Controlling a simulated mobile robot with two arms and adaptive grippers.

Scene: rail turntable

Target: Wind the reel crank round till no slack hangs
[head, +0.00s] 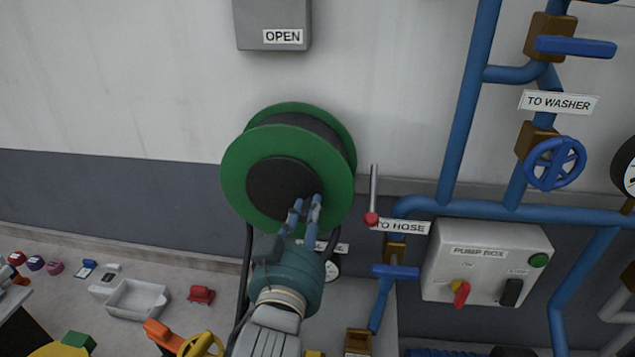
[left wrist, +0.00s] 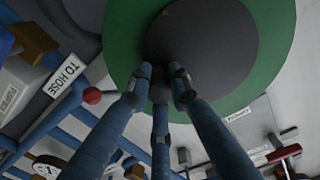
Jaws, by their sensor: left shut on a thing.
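The green hose reel (head: 235,178) hangs on the wall, with a dark round hub (head: 268,185) on its face. Its green disc (left wrist: 275,55) and dark hub (left wrist: 215,35) fill the top of the left wrist view. My left gripper (head: 306,207) is at the hub's lower right, its blue fingers shut on the crank handle, a small dark knob (left wrist: 160,93) mostly hidden between the fingertips. A dark hose (head: 245,270) hangs below the reel, partly behind my left arm. My right gripper is not in view.
A metal lever with a red knob (head: 371,218) stands close to the reel's right. Blue pipes (head: 462,100) and a pump box (head: 485,262) are further right. A grey box (head: 272,15) marked OPEN is above. A white tray (head: 135,301) and small items lie on the floor at left.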

